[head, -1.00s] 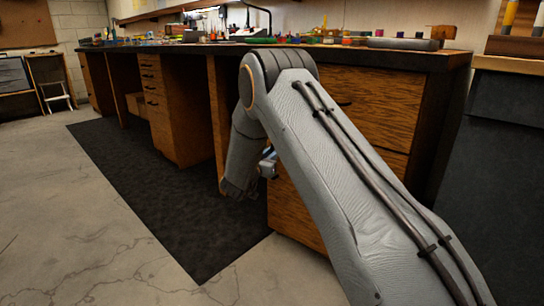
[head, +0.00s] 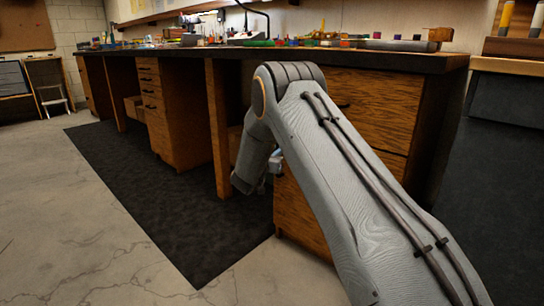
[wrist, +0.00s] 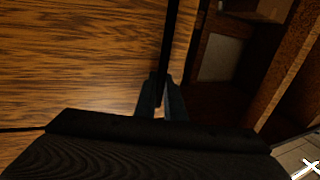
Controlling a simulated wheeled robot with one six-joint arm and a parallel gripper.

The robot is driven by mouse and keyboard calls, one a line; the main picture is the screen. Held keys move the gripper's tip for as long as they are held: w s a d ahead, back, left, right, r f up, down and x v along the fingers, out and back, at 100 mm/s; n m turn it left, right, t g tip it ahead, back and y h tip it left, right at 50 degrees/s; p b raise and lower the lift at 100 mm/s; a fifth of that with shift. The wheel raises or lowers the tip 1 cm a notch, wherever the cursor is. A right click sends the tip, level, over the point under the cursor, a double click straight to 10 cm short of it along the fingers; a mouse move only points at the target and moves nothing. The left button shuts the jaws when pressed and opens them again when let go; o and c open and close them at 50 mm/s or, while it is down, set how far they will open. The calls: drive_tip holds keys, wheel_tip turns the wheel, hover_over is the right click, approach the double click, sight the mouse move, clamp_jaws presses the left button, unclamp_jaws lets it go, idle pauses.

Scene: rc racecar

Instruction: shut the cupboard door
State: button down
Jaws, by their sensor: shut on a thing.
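The wooden cupboard front (head: 300,213) is below the right end of the workbench, largely hidden behind my arm in the head view. In the wrist view a wood-grained panel (wrist: 85,60) fills the left side, with a dark vertical strip along its right edge. My gripper (wrist: 161,98) is at that edge, its two fingers close together with a thin brown piece between them. It is shut on what looks like the door's edge, though the exact contact is dark.
A long workbench (head: 240,50) carries tools and small parts. Left of my arm stand a wooden post (head: 217,130) and a drawer unit (head: 180,128). A dark mat (head: 170,215) covers the floor there. In the wrist view a dark recess (wrist: 222,90) opens at right.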

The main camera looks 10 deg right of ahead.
drive_tip(key=shift+w+d, duration=0.2)
drive_tip(key=shift+d, duration=0.05)
drive_tip(key=shift+r, duration=0.1)
drive_tip(key=c, duration=2.1)
unclamp_jaws()
drive_tip(key=shift+d, duration=0.2)
drive_tip(key=shift+a, duration=0.1)
drive_tip(key=p+v, duration=0.3)
drive_tip(key=v, duration=0.5)
drive_tip(key=shift+w+a, duration=0.1)
drive_tip(key=shift+a, duration=0.2)
